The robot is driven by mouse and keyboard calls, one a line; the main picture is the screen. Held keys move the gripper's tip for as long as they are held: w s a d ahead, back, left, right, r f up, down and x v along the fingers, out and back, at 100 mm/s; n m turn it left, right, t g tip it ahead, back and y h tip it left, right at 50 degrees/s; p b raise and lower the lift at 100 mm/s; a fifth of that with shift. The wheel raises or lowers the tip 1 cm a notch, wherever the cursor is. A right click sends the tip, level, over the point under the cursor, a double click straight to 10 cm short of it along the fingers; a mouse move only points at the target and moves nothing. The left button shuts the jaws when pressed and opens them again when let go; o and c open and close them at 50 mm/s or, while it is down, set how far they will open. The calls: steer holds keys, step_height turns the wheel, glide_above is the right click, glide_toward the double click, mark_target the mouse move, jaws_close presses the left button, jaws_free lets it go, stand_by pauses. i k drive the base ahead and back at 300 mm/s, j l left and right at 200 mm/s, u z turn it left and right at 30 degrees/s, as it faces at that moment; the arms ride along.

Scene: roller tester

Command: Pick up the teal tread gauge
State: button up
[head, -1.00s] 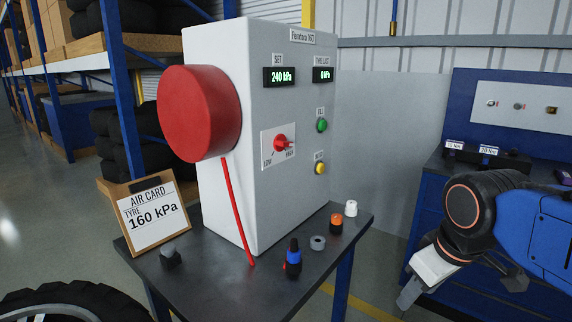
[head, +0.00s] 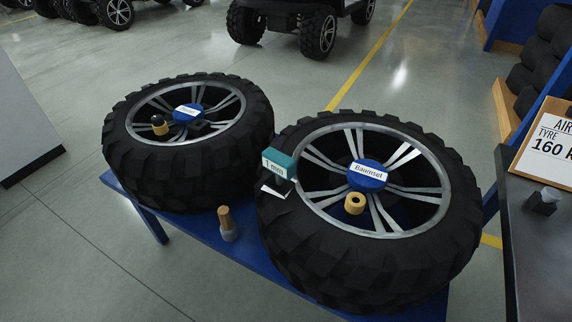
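The teal tread gauge (head: 281,160) rests at the left edge of the right tyre, near the gap between the two tyres. It is a small block with a pale label that seems to read 1 mm. A pale flat piece and a dark part show just below it; I cannot tell how they join it. The right tyre (head: 300,258) lies flat with a blue hub cap (head: 367,175). My gripper is not in view, so its state is hidden.
The left tyre (head: 150,185) lies beside it on the blue bench (head: 228,262). A tan-topped peg (head: 227,222) stands at the bench front. A dark table (head: 540,260) with an air card (head: 549,150) is at right.

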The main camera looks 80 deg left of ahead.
mark_target(284, 167)
steer(key=u, duration=2.55)
